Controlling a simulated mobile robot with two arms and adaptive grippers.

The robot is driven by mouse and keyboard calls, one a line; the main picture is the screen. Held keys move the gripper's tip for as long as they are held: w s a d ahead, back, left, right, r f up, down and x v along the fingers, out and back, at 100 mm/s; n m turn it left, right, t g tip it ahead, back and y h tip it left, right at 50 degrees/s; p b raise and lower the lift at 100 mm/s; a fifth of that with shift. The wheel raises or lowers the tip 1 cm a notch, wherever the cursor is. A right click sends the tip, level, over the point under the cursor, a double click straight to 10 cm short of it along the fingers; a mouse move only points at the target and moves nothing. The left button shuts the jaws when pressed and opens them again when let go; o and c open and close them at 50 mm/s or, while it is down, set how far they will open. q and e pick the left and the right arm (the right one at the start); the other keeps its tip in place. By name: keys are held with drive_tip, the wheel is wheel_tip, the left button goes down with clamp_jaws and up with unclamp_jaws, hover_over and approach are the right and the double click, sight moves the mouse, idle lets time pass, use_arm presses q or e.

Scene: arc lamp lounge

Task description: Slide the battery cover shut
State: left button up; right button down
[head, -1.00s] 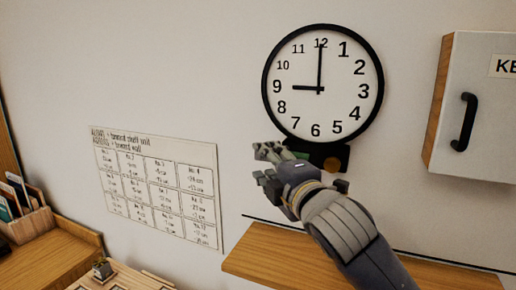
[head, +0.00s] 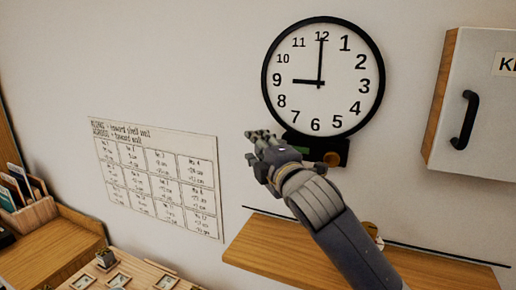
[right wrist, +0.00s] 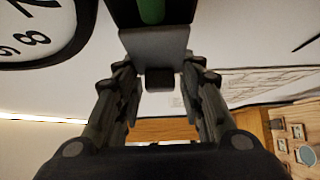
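The wall clock (head: 322,78) has a black battery housing (head: 330,148) under its rim, with a round orange-brown spot on it. In the right wrist view, a green battery (right wrist: 151,10) shows in the dark housing at the top. Below it is a grey cover plate (right wrist: 155,44) with a dark tab (right wrist: 160,78). My right gripper (head: 262,140) is at the left end of the housing. Its fingers (right wrist: 160,82) stand apart on either side of the tab, with visible gaps, so it looks open. The head view hides the cover behind the gripper. My left gripper is not in view.
A wooden shelf (head: 290,250) is below the clock, with a small yellowish object (head: 371,229) partly behind my arm. A key cabinet (head: 475,105) hangs at right. A written chart (head: 160,178) is on the wall at left. Wall between chart and clock is bare.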

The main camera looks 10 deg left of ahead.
drive_tip(key=shift+s+d+p, duration=0.15)
drive_tip(key=shift+s+d, duration=0.05)
drive_tip(key=shift+d, duration=0.6)
drive_tip(key=shift+s+d+p, duration=0.15)
drive_tip(key=shift+d, duration=0.65)
drive_tip(key=c, duration=1.4)
unclamp_jaws()
drive_tip(key=shift+a, duration=0.15)
drive_tip(key=shift+o, duration=0.2)
drive_tip(key=v, duration=1.2)
